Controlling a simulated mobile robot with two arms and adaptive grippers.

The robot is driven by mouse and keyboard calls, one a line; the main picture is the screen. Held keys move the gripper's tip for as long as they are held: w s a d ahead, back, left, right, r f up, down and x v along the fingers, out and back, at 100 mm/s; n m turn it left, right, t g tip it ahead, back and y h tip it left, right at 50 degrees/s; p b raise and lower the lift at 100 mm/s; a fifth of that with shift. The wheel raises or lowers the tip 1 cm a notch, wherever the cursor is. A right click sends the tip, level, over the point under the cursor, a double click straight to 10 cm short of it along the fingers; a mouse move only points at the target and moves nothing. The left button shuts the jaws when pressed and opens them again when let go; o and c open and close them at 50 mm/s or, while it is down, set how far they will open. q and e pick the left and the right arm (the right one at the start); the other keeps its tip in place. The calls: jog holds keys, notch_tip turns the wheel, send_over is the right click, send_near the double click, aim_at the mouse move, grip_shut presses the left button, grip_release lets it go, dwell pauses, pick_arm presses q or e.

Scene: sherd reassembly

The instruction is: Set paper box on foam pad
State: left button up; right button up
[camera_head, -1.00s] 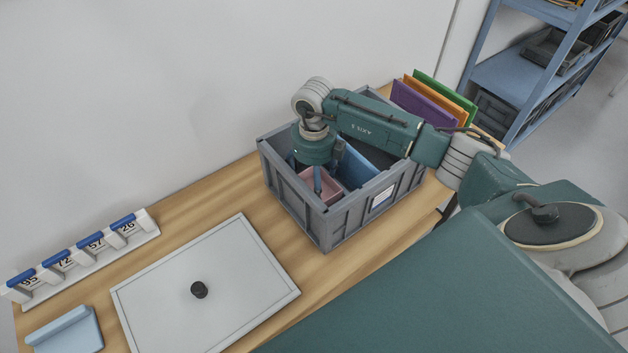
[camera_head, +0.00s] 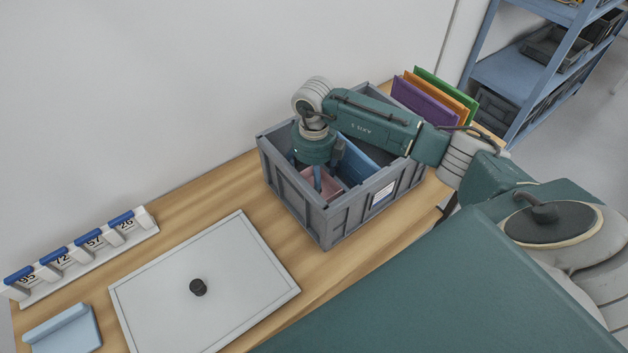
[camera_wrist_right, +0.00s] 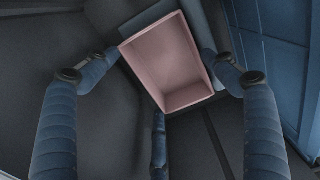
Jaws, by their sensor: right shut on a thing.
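A small open-topped pink box (camera_head: 327,186), which I take as the paper box, is inside the grey crate (camera_head: 340,224). My right gripper (camera_head: 318,184) reaches down into the crate from above. In the right wrist view the fingers of my right gripper (camera_wrist_right: 160,75) are closed around the pink box (camera_wrist_right: 165,60), which is empty inside. I cannot tell whether the box touches the crate floor. I cannot make out the foam pad for certain; a grey-blue flat piece (camera_wrist_right: 142,18) shows beside the box. My left gripper is not in view.
A blue panel (camera_head: 358,160) stands in the crate beside the box. Purple, orange and green folders (camera_head: 425,100) stand behind it.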

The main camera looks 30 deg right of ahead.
jog(key=shift+f, duration=0.2)
jog(key=o, duration=0.9)
jog(key=shift+r, duration=0.1)
jog(key=shift+r+p, duration=3.85)
jog(key=shift+r, duration=2.05)
